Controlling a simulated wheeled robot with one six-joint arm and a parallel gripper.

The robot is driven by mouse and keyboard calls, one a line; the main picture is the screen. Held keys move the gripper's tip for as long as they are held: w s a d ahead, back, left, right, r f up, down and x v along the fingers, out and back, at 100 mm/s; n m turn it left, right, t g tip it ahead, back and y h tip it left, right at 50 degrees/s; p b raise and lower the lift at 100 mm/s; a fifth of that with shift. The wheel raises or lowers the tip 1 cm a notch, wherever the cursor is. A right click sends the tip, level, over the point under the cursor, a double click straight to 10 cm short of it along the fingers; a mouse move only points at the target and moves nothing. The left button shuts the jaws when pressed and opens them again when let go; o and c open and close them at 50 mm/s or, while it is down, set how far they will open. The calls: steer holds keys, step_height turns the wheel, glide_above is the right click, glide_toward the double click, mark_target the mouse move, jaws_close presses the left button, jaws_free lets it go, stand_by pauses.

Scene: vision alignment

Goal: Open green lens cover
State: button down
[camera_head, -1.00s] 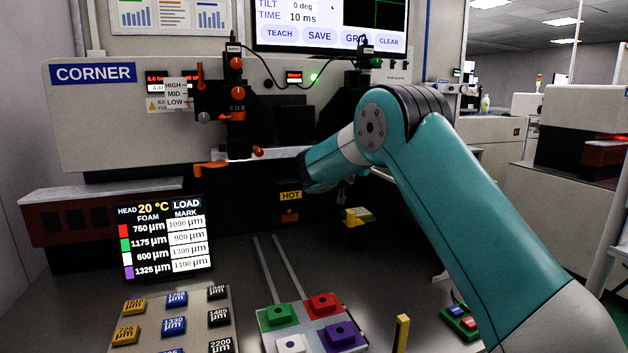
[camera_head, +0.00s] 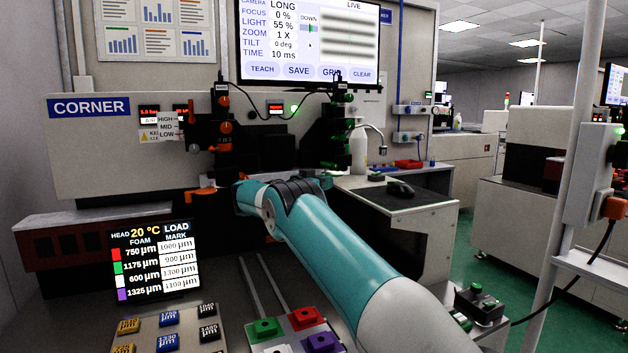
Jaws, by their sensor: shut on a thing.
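The right camera post (camera_head: 343,125) carries green knobs, and a small green part, the green lens cover (camera_head: 322,178), shows low on it, just past my wrist. My teal arm reaches across the middle of the view with its wrist bent at the front of the machine. My gripper (camera_head: 308,182) is small and mostly hidden behind the wrist, at the green cover. It is shut on the cover; the fingertips are not clear. The matching orange lens cover (camera_head: 200,193) sticks out to the left under the left camera post (camera_head: 225,130).
The monitor (camera_head: 310,40) shows a live striped picture. The label screen (camera_head: 155,260) and coloured block trays (camera_head: 290,325) stand in front. A side table with a mouse (camera_head: 400,189) and white bottle (camera_head: 358,147) lies right of the posts.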

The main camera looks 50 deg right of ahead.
steer(key=shift+w, duration=0.1)
stand_by(0.4)
steer(key=c, duration=1)
jaws_free()
steer(key=shift+c, duration=0.2)
